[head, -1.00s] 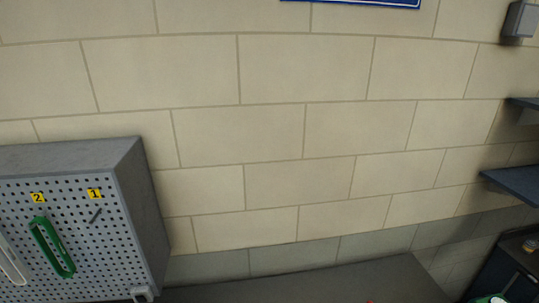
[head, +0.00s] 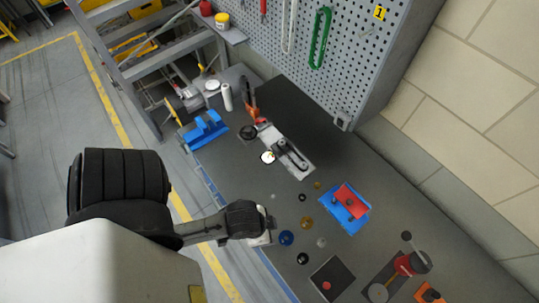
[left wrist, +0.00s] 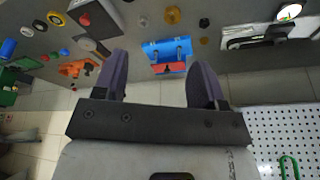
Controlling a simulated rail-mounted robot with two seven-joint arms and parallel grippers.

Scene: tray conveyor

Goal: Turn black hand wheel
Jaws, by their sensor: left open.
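A black round wheel (head: 248,132), which looks like the hand wheel, sits at the left end of a grey slide device (head: 285,152) on the dark bench. An orange-red part stands beside it. The device also shows at the upper right of the left wrist view (left wrist: 262,36), where I cannot make out the wheel. My left gripper (head: 265,237) is over the bench's front edge, nearer the camera than the wheel and well apart from it. In the left wrist view its two dark fingers (left wrist: 157,70) are spread, with nothing held between them. My right gripper is not in view.
A blue fixture with a red top (head: 347,205) and several small knobs lie on the bench. A blue holder (head: 206,130) stands at its left end. A perforated tool panel (head: 335,45) rises behind. A lever device (head: 400,270) stands at lower right.

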